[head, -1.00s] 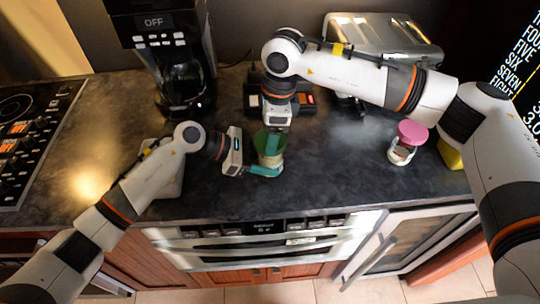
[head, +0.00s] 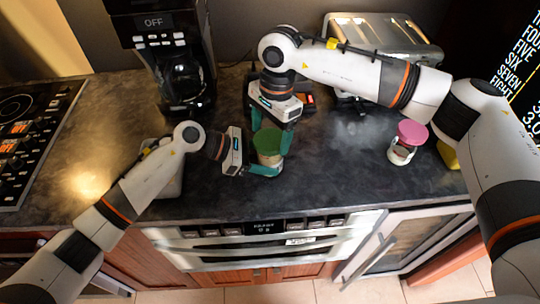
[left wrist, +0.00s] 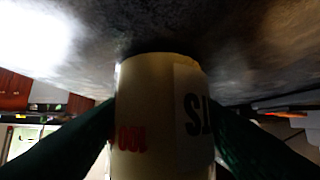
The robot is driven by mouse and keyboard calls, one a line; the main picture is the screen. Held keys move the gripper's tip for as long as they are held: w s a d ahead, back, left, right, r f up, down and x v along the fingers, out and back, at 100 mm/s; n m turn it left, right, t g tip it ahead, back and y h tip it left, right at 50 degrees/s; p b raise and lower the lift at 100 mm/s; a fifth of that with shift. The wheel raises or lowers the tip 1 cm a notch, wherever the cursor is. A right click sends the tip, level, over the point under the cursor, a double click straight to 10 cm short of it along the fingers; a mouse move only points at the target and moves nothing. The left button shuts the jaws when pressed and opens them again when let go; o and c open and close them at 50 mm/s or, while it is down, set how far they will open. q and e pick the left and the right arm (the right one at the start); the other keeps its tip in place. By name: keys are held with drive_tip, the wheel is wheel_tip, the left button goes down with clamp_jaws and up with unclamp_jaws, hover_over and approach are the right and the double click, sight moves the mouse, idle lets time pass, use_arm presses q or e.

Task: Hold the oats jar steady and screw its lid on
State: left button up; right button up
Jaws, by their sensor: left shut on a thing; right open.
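The oats jar (head: 270,159) stands on the dark counter, a cream jar with a green lid (head: 268,141) on top. How tightly the lid sits cannot be told. My left gripper (head: 266,166) is shut on the jar's body from the left. In the left wrist view the jar (left wrist: 160,110) fills the middle, with dark letters and red marks, between the two green fingers. My right gripper (head: 272,128) is open and points down from above, its teal fingers spread on either side of the lid, just behind and above it. Their exact gap to the lid is unclear.
A coffee maker (head: 183,80) stands at the back left, near a stovetop (head: 25,125). A jar with a pink top (head: 405,145) stands to the right. A metal toaster-like appliance (head: 385,40) is behind my right arm. The counter between the jars is clear.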

drive_tip(key=n, duration=0.5)
drive_tip(key=shift+n+h, duration=0.3)
drive_tip(key=n, duration=0.5)
drive_tip(key=shift+g+h, duration=0.3)
drive_tip(key=c, duration=1)
drive_tip(key=m, duration=0.6)
drive_tip(key=shift+m+y, duration=0.4)
drive_tip(key=m, duration=0.6)
drive_tip(key=shift+m+t+y, duration=0.3)
drive_tip(key=shift+t, duration=0.1)
drive_tip(key=o, duration=1)
drive_tip(key=shift+r, duration=0.1)
